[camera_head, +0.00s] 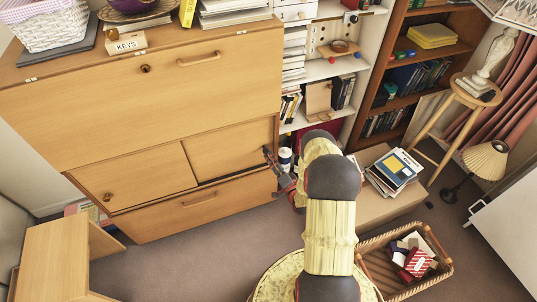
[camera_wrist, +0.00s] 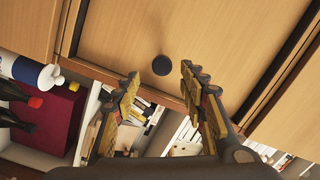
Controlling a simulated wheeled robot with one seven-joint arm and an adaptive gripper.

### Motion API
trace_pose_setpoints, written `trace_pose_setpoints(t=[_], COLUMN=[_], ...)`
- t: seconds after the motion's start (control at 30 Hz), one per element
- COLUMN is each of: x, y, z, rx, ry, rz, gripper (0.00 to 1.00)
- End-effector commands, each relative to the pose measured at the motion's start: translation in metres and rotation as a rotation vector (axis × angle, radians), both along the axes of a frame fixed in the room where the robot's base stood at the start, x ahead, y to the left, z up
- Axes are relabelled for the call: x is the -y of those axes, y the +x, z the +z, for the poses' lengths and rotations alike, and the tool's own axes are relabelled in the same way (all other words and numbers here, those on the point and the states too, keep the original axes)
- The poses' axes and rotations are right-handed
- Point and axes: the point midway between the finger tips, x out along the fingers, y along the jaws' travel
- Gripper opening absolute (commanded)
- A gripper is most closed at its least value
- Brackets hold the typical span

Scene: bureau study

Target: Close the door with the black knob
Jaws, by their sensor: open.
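The black knob (camera_wrist: 161,65) is round and sits on a light wood door (camera_wrist: 140,28) in the wrist view. Dark strips run along the door's edges; how far it stands ajar is unclear. In the head view this looks like the right lower door (camera_head: 230,148) of the wooden bureau; its knob is not seen there. My gripper (camera_head: 270,157) is at that door's right end. In the wrist view my gripper (camera_wrist: 159,80) is open and empty, with the knob showing between and just beyond its fingertips. Contact cannot be told.
A left door (camera_head: 150,180) with a brown knob and a drawer (camera_head: 200,208) adjoin it. A white shelf (camera_head: 320,70) with books stands at right. A book-topped box (camera_head: 385,190) and a basket (camera_head: 365,262) stand on the floor. Carpet before the drawer is clear.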

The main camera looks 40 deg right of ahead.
Motion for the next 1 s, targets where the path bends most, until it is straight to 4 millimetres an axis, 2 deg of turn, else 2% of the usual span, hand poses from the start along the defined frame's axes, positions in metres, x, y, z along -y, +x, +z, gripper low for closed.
trace_pose_setpoints(t=[0.1,0.33,0.5,1.0], x=[-0.003,-0.008,-0.010,-0.010], y=[-0.024,-0.052,-0.057,-0.057], z=[0.000,0.000,0.000,0.000], rx=[-0.001,0.000,0.000,0.000], ry=[0.002,0.000,0.000,-0.001], rz=[-0.003,-0.003,-0.001,-0.001], gripper=[0.42,0.42,0.42,0.42])
